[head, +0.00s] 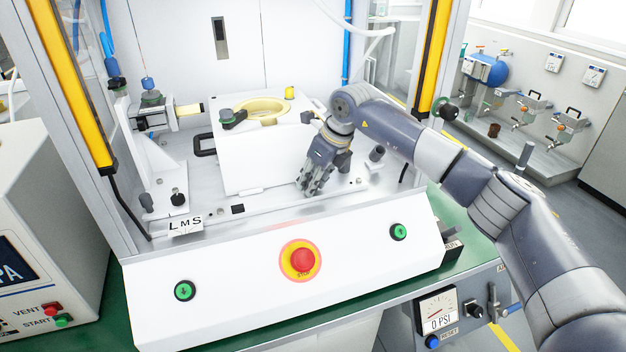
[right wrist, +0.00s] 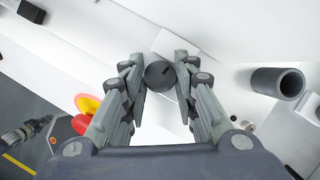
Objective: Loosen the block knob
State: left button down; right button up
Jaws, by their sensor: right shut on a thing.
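My right gripper (head: 312,190) reaches down at the front right of the white block (head: 240,165) in the press. In the right wrist view its fingers (right wrist: 160,80) are closed on both sides of a dark round knob (right wrist: 159,75) with a slot-like mark on top. In the head view the gripper hides this knob. A similar dark knob (head: 178,198) stands at the front left of the press bed.
A dark cylinder (head: 376,154) stands right of the gripper; a hollow dark tube (right wrist: 278,82) shows in the right wrist view. The front panel carries a red stop button (head: 302,260) and green buttons (head: 185,290). Yellow-edged frame posts (head: 434,55) flank the opening.

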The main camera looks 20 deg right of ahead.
jog(key=o, duration=1.1)
jog(key=v, duration=1.2)
